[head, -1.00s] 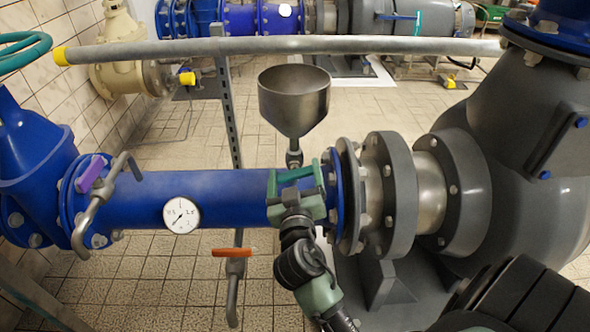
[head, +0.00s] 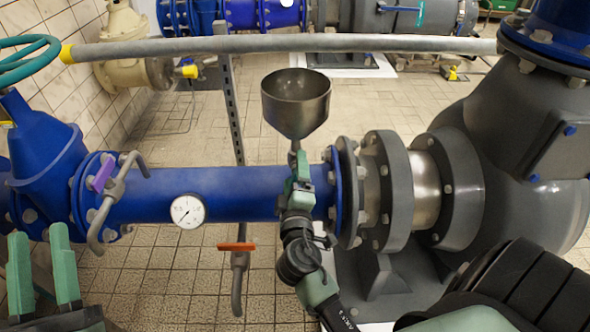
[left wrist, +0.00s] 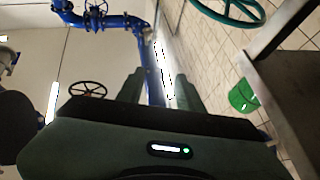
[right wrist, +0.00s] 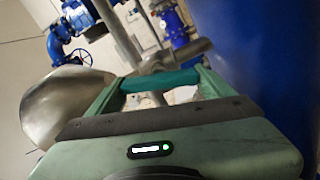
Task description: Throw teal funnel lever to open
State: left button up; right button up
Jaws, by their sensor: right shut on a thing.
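The grey metal funnel (head: 296,108) stands upright on a thin stem above the blue pipe (head: 225,193). It also shows at the left of the right wrist view (right wrist: 62,108). My right gripper (head: 300,168) is at the valve just below the funnel, seen narrow from the side. In the right wrist view the teal lever (right wrist: 160,82) spans between the two fingers, and the gripper is shut on it. In the head view the lever is mostly hidden by the gripper. My left gripper (head: 45,268) is at the lower left, fingers up, open and empty.
A purple-handled lever (head: 103,176) sits on the pipe's left end. A red-handled lever (head: 237,247) hangs below the pipe, right of the pressure gauge (head: 188,211). A grey flange (head: 388,190) and pump lie right of the gripper. A grey rail (head: 290,44) crosses behind the funnel.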

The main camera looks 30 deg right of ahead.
aim_at(294, 179)
jog(key=n+p, duration=0.1)
jog(key=n, duration=0.2)
pick_arm(q)
notch_tip(294, 179, down, 8)
jog(key=w+g+y, duration=0.1)
jog(key=w+g, duration=0.1)
jog(key=g, duration=0.2)
jog(key=shift+w+a+g+y, duration=0.2)
jog(key=shift+g+y, duration=0.1)
jog(key=shift+g, duration=0.1)
pick_arm(e)
jog(key=shift+f+n, duration=0.1)
jog(key=shift+n, duration=0.4)
jog(key=o, duration=1.3)
jog(key=v, duration=0.6)
jog(key=shift+s+a, duration=0.25)
pick_arm(q)
jog(key=shift+s+r+t, duration=0.1)
jog(key=shift+r+t, duration=0.4)
jog(key=shift+r, duration=0.45)
pick_arm(e)
jog(key=shift+s+a, duration=0.3)
jog(key=shift+s, duration=0.2)
pick_arm(q)
jog(key=shift+d+f, duration=0.1)
